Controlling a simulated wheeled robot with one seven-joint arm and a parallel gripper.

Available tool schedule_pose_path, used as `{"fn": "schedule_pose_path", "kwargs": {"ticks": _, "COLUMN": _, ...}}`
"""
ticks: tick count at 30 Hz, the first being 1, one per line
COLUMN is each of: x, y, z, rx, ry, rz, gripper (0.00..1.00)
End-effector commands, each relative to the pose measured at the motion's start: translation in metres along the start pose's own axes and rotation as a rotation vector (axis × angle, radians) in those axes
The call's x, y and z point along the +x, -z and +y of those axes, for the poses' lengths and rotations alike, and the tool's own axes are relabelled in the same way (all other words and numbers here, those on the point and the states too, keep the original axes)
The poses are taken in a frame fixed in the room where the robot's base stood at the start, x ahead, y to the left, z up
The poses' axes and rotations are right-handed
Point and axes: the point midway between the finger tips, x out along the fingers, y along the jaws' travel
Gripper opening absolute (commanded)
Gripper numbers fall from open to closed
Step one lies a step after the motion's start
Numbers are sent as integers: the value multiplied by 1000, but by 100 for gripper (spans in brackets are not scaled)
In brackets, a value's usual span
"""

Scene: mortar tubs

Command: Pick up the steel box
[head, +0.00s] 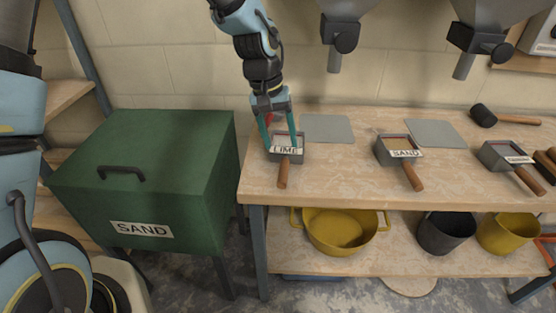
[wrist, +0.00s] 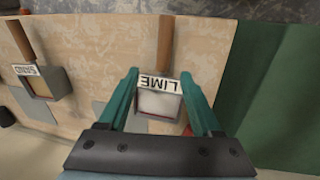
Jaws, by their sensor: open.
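A small steel box labelled LIME (head: 286,151) with a wooden handle (head: 283,174) sits on the workbench near its left end. It also shows in the wrist view (wrist: 158,103), with pale contents inside. My gripper (head: 281,142) is open over it, with one teal finger on each side. In the wrist view my gripper (wrist: 160,74) has the box between its fingers, and narrow gaps show beside it. A steel box labelled SAND (head: 401,152) stands in the middle of the bench. A third steel box (head: 507,157) stands at the right; its label is too small to read.
The workbench (head: 345,180) has two flat grey plates (head: 327,128) and a mallet (head: 505,118). A green SAND bin (head: 150,185) stands left of it. Grey hoppers (head: 340,35) hang above the back. A yellow tub (head: 345,230) and other tubs stand on the lower shelf.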

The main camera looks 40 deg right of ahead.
Motion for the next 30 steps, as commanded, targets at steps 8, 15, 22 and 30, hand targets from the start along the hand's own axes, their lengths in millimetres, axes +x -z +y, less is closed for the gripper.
{"fn": "schedule_pose_path", "kwargs": {"ticks": 8, "x": 38, "y": -1, "z": -2, "rx": -2, "ry": 1, "rz": -3, "gripper": 66}}
{"fn": "schedule_pose_path", "kwargs": {"ticks": 15, "x": 52, "y": 2, "z": -3, "rx": -2, "ry": 2, "rz": -3, "gripper": 66}}
{"fn": "schedule_pose_path", "kwargs": {"ticks": 22, "x": 81, "y": 5, "z": -6, "rx": -2, "ry": 2, "rz": -3, "gripper": 66}}
{"fn": "schedule_pose_path", "kwargs": {"ticks": 30, "x": 94, "y": 6, "z": -6, "rx": -2, "ry": 2, "rz": 1, "gripper": 66}}
